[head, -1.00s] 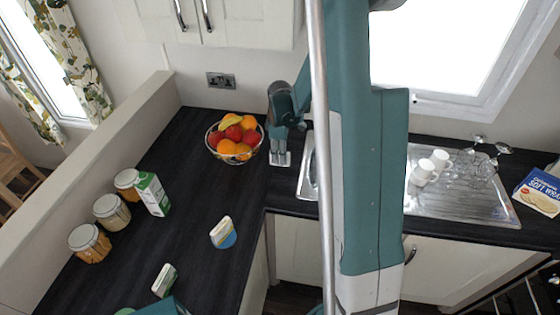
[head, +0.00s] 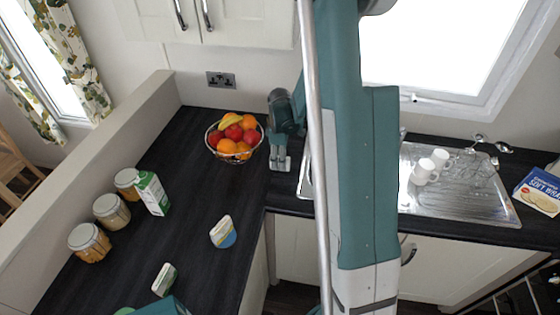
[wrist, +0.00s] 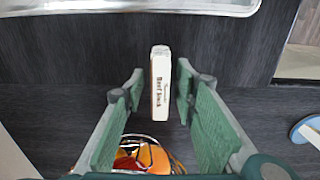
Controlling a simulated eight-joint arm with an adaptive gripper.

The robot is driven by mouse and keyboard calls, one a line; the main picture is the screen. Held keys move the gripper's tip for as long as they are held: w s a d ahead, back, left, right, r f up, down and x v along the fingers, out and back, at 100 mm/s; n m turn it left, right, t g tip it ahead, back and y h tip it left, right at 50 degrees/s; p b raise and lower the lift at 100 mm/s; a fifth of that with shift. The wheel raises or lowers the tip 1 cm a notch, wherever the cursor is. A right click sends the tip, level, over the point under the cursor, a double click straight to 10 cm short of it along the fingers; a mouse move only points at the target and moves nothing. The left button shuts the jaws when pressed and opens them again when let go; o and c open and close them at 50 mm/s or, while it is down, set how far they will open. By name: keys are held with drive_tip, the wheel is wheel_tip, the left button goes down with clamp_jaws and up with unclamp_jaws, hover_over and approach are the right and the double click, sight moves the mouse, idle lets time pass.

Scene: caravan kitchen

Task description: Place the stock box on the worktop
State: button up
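The stock box, a slim white carton with "Beef Stock" lettering (wrist: 160,82), is between the two fingers of my gripper (wrist: 157,88) in the wrist view. A narrow gap shows on each side of it, so the fingers look apart from it. It seems to be at the dark worktop (head: 190,190), though contact under it is hidden. In the head view my gripper (head: 281,155) is low over the worktop, just right of the fruit bowl. A small pale patch shows at its fingertips, too small to read.
The fruit bowl (head: 235,137) stands close left of my gripper. The sink and drainer (head: 460,200) with white mugs (head: 424,172) and glasses lie to the right.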

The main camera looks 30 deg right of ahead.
drive_tip(key=shift+r, duration=0.2)
idle(0.3)
wheel_tip(320, 180, up, 12)
idle(0.9)
idle(0.5)
drive_tip(key=s+a+r+m+t, duration=0.2)
drive_tip(key=s+a+r, duration=0.3)
drive_tip(key=a+r, duration=0.2)
drive_tip(key=s+a+r+m+t, duration=0.1)
drive_tip(key=s+a+r+m, duration=0.1)
drive_tip(key=s+a+r, duration=0.45)
drive_tip(key=s+a+r+m+t, duration=0.4)
drive_tip(key=s+a+m, duration=0.1)
drive_tip(key=s+a, duration=0.7)
drive_tip(key=shift+s+a, duration=0.35)
drive_tip(key=shift+s, duration=0.2)
